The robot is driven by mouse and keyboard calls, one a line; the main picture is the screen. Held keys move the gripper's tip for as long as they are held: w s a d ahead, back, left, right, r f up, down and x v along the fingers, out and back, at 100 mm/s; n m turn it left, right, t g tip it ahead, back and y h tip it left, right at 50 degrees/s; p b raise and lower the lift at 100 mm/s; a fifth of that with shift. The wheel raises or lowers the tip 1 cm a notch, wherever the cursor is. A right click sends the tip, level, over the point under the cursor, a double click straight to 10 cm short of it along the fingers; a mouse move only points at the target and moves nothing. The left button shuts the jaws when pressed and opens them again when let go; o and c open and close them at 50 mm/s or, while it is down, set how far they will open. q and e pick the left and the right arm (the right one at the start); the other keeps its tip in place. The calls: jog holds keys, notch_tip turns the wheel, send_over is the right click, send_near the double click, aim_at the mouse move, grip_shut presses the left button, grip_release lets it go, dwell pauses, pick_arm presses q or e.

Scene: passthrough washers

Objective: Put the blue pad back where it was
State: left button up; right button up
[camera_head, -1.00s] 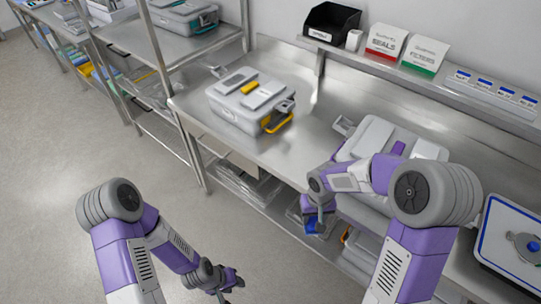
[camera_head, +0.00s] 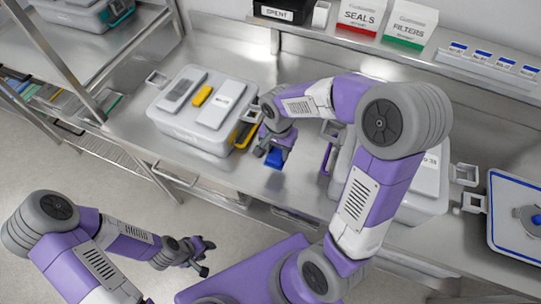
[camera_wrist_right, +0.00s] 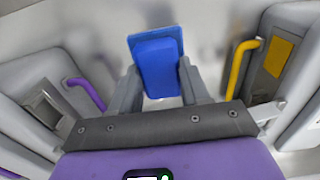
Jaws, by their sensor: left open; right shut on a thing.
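The blue pad (camera_head: 275,158) is held by my right gripper (camera_head: 270,149) over the steel worktop, between two grey lidded boxes. In the right wrist view the blue pad (camera_wrist_right: 157,66) is between the two fingers of my right gripper (camera_wrist_right: 158,85), which are shut on it. I cannot tell how high it hangs above the worktop. My left gripper (camera_head: 208,258) is open and empty, low in front of the bench. Where the pad was before is not shown.
The left box (camera_head: 180,135) has a yellow handle (camera_head: 248,134), and the right box (camera_head: 425,190) has a purple handle (camera_head: 326,158). My right arm hides part of the right box. A blue-edged tray (camera_head: 515,245) lies at far right. A black bin (camera_head: 285,12) and cartons stand behind.

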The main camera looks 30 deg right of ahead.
aim_at(278, 160)
jog(key=f, duration=0.2)
jog(key=s+f, duration=0.1)
jog(key=f, duration=0.1)
jog(key=shift+f+b, duration=0.15)
jog(key=shift+b, duration=0.15)
notch_tip(278, 160, down, 4)
jog(key=shift+w+r+b, duration=0.1)
jog(key=shift+r+b, duration=0.05)
jog(key=shift+b, duration=0.2)
jog(key=shift+w, duration=0.1)
pick_arm(q)
jog(key=shift+s+f, duration=0.25)
jog(key=shift+f, duration=0.5)
jog(key=shift+f, duration=0.1)
pick_arm(e)
jog(key=shift+f, duration=0.3)
jog(key=o, duration=1.1)
pick_arm(q)
jog(key=shift+f, duration=0.1)
pick_arm(e)
jog(key=shift+r, duration=0.15)
